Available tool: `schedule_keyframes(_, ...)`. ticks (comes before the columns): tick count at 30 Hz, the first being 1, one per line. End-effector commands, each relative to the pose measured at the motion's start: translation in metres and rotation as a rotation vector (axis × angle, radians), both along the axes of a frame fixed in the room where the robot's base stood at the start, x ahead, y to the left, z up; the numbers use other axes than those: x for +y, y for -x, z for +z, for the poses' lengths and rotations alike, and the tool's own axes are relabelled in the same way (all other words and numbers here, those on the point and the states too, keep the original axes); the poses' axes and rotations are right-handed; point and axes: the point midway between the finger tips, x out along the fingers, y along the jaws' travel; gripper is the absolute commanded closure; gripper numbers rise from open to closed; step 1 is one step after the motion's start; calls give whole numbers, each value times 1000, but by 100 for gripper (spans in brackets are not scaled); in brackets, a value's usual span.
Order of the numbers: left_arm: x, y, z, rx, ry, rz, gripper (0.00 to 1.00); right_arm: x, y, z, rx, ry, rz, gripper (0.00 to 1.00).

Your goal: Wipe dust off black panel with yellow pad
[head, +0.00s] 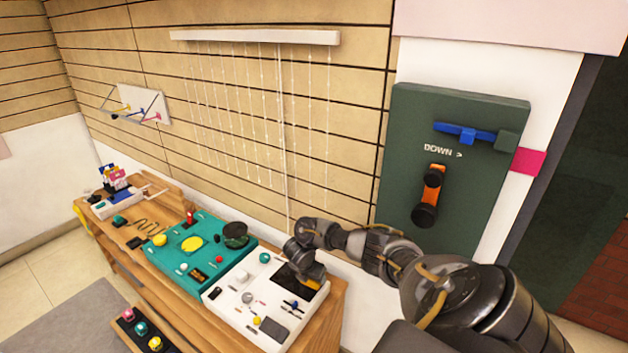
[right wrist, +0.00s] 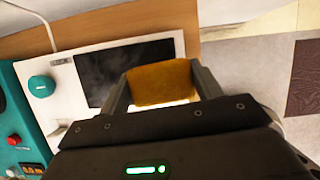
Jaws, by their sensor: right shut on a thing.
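The black panel (head: 284,284) is set in a white board (head: 237,312) on the wooden bench. In the right wrist view the black panel (right wrist: 105,70) shows faint greyish smudges. My right gripper (right wrist: 161,86) is shut on the yellow pad (right wrist: 163,80), which sits between its two fingers and overlaps the panel's right end in that view. In the head view my right gripper (head: 306,277) is over the right part of the panel and hides some of it. I cannot tell whether the pad touches the surface. My left gripper is not in view.
A teal board (head: 200,262) with knobs and a dark bowl stands left of the white board. A teal knob (right wrist: 41,86) sits beside the panel. A green wall panel (head: 410,135) with blue and orange handles hangs at right. Thin strings hang behind the bench.

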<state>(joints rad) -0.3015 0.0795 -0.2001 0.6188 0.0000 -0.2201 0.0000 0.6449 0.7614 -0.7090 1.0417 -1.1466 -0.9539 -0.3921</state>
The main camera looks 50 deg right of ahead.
Motion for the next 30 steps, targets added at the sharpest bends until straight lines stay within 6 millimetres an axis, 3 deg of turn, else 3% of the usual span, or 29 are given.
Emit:
schedule_keyframes(1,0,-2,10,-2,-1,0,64,-1,1,10,0,1,-1,60)
schedule_keyframes(14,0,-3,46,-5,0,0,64,-6,6,45,-2,1,-11,60)
schedule_keyframes(26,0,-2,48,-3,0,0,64,-7,6,46,-1,1,-14,60)
schedule_keyframes(30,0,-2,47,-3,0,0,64,-6,-3,52,-5,0,-13,60)
